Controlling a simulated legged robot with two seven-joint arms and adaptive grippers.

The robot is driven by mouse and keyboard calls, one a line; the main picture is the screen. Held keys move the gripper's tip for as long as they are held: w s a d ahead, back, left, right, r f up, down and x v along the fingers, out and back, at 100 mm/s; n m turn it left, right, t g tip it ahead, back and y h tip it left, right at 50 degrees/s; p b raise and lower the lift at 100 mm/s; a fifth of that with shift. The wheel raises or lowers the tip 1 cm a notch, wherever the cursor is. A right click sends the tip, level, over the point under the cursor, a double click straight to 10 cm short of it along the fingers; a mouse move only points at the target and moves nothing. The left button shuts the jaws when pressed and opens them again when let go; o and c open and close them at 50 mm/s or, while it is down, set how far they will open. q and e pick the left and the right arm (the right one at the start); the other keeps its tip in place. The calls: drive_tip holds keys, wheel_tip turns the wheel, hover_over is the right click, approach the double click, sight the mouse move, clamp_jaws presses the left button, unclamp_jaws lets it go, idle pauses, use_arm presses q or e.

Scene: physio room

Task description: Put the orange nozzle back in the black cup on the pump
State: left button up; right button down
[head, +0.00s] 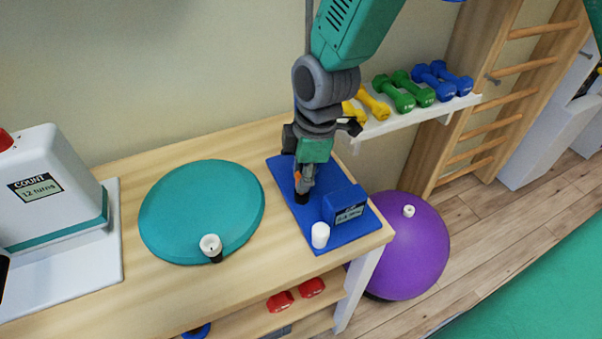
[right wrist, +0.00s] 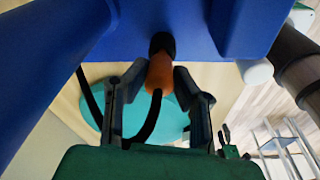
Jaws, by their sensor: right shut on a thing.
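The blue pump (head: 276,172) stands on the wooden table, with a small display block (head: 345,205) and a white knob (head: 320,235). My right gripper (head: 304,182) comes down over the pump and is shut on the orange nozzle (head: 297,181). In the right wrist view the nozzle (right wrist: 160,76) sits between the two fingers, with a black hose hanging from it. Its far end meets the black cup (right wrist: 162,42) on the pump; the cup also shows in the head view (head: 301,198). How deep the nozzle sits is hidden. My left gripper is not in view.
A teal cushion disc (head: 195,205) lies left of the pump, with a small white-topped black piece (head: 211,247) at its front edge. A white counter machine (head: 60,190) stands at the left. A shelf of dumbbells (head: 420,116) is behind right; a purple ball (head: 415,250) is on the floor.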

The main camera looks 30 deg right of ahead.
drive_tip(key=shift+f, duration=0.3)
idle(0.5)
drive_tip(key=c, duration=1.3)
unclamp_jaws()
drive_tip(key=shift+o, duration=0.2)
drive_tip(key=shift+r+p, duration=3.5)
drive_tip(key=shift+p, duration=0.25)
